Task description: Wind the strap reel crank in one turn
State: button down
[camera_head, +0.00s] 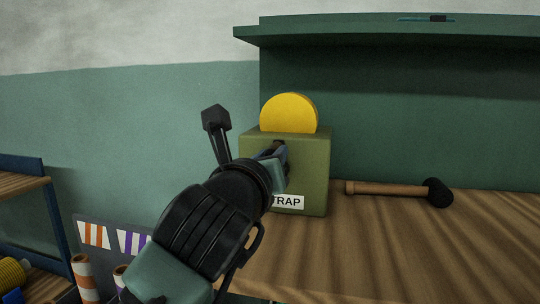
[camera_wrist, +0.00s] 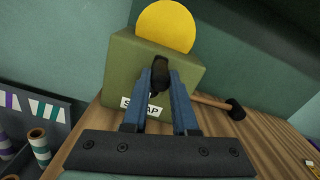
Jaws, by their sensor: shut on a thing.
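The strap reel is an olive green box (camera_head: 310,168) on the wooden bench, with a yellow disc (camera_head: 289,114) standing out of its top and a white label that reads "TRAP" where it shows. The wrist view shows the box (camera_wrist: 122,72) and the yellow disc (camera_wrist: 166,26) tilted. My gripper (camera_wrist: 161,82) is at the box's front face, its two blue fingers shut on the dark crank handle (camera_wrist: 161,66). In the head view my gripper (camera_head: 276,152) and arm cover the box's left front, and most of the crank is hidden.
A mallet (camera_head: 390,189) with a black head lies on the bench (camera_head: 400,245) right of the box. A green shelf (camera_head: 380,36) overhangs behind. Bins with striped rolls (camera_head: 84,275) stand low at the left. The bench's front right is clear.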

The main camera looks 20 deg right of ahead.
jog(key=shift+d, duration=0.1)
jog(key=c, duration=0.7)
grip_release()
jog(key=shift+s, duration=0.1)
jog(key=p+v, duration=0.2)
jog(key=v, duration=1.1)
